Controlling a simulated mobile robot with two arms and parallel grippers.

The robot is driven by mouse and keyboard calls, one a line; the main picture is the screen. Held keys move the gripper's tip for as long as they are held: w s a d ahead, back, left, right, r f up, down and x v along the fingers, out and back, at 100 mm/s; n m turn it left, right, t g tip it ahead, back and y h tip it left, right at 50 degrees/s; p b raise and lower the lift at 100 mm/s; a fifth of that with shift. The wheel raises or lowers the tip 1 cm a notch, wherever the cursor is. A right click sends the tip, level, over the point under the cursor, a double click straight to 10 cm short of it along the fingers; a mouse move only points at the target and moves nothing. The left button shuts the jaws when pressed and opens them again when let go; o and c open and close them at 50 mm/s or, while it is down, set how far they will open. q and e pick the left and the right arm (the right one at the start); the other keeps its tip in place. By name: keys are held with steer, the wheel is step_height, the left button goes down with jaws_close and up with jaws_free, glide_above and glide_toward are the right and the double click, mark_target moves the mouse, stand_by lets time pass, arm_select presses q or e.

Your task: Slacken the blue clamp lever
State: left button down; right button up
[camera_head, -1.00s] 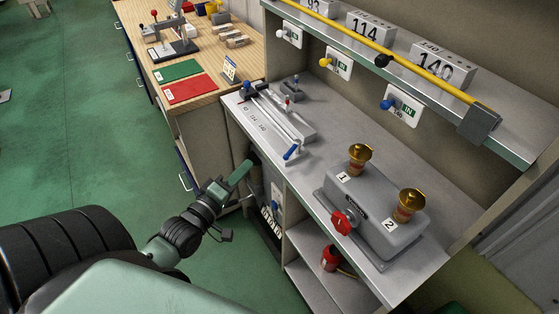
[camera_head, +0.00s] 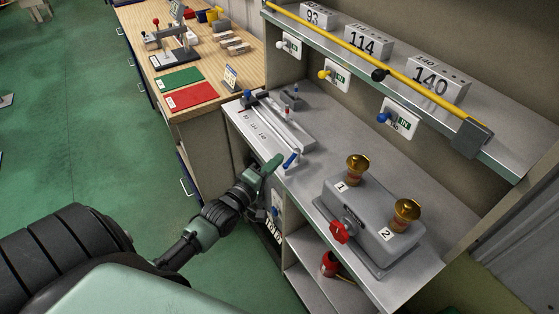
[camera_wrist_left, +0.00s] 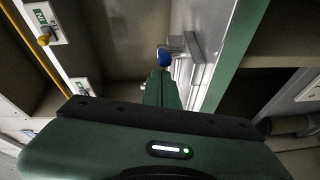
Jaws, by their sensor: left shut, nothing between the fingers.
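The blue clamp lever (camera_head: 291,160) sits at the near end of a metal rail fixture (camera_head: 275,124) on the grey bench, tilted up to the right. In the left wrist view a blue knob (camera_wrist_left: 164,57), which looks like this lever, shows just beyond the fingertips. My left gripper (camera_head: 273,164) is shut and empty, at the bench's front edge just left of the lever. A small gap seems to separate them, but contact is hard to judge. In the left wrist view the gripper's green fingers (camera_wrist_left: 161,88) are together. My right gripper is not in view.
A grey box (camera_head: 368,226) with two brass cups and a red knob stands to the right on the bench. A shelf (camera_head: 500,150) with numbered blocks and a yellow bar overhangs the back. Wall levers, one blue (camera_head: 383,117), hang below it. Green floor is free at left.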

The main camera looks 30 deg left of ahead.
arm_select(q)
steer(key=shift+d, duration=0.65)
steer(key=shift+f, duration=0.1)
steer(key=shift+w, duration=0.1)
steer(key=shift+d+p, duration=0.3)
steer(key=shift+d, duration=0.05)
stand_by(0.3)
steer(key=shift+d+p, duration=0.5)
steer(key=shift+d, duration=0.3)
steer(key=shift+w+d+p, duration=0.15)
steer(key=shift+d, duration=0.4)
steer(key=shift+w+d+p, duration=0.15)
steer(key=shift+d, duration=0.35)
steer(key=shift+w+d, duration=0.15)
steer(key=shift+d, duration=0.1)
